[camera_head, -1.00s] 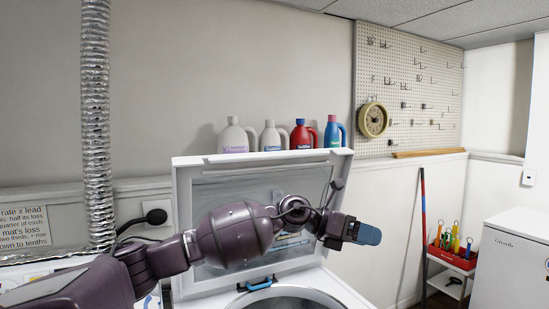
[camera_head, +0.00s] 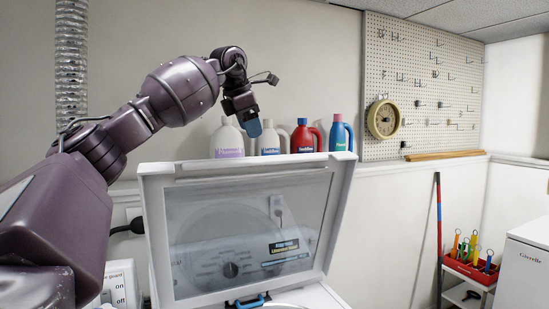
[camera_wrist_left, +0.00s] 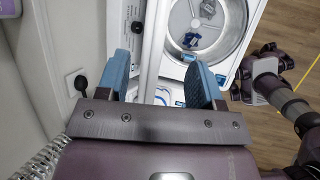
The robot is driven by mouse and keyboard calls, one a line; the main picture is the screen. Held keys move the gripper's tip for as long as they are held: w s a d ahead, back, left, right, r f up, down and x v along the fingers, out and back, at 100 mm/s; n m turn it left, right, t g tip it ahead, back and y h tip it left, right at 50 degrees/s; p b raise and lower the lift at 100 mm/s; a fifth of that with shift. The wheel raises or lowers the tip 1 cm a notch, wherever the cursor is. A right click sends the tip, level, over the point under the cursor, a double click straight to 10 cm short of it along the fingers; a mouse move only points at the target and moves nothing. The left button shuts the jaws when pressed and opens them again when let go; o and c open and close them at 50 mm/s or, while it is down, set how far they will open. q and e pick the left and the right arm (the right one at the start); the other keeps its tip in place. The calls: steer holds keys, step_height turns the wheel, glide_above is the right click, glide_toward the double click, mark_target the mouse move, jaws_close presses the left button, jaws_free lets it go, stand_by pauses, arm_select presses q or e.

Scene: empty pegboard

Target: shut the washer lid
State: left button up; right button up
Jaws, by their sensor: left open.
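The washer lid (camera_head: 255,218) stands raised in the head view, a white frame around a clear panel. Its edge (camera_wrist_left: 154,48) runs between my fingers in the left wrist view, below them. My left gripper (camera_head: 247,125) is above the lid's top edge, fingers pointing down, apart from the lid as far as I can tell. In the left wrist view the left gripper (camera_wrist_left: 158,80) is open with blue fingertips and nothing held. The washer's open drum (camera_wrist_left: 207,28) shows with some blue cloth inside.
Several detergent bottles (camera_head: 304,138) stand on the ledge behind the lid, close to my left gripper. A red tool caddy (camera_head: 470,268) and a white appliance (camera_head: 525,270) stand at the right.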

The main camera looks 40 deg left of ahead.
mark_target(262, 158)
arm_select(q)
steer(key=p+x, duration=0.1)
steer(key=x, duration=0.9)
steer(key=shift+w+a+f, duration=0.2)
steer(key=shift+w+f, duration=0.05)
steer(key=shift+w, duration=0.15)
arm_select(e)
steer(key=shift+s+d+f, duration=0.1)
steer(key=shift+s+f, duration=0.05)
steer(key=shift+s, duration=0.3)
arm_select(q)
jaws_close()
arm_select(e)
steer(key=shift+s, duration=0.1)
arm_select(q)
steer(key=shift+d, duration=0.1)
arm_select(e)
steer(key=shift+f, duration=0.1)
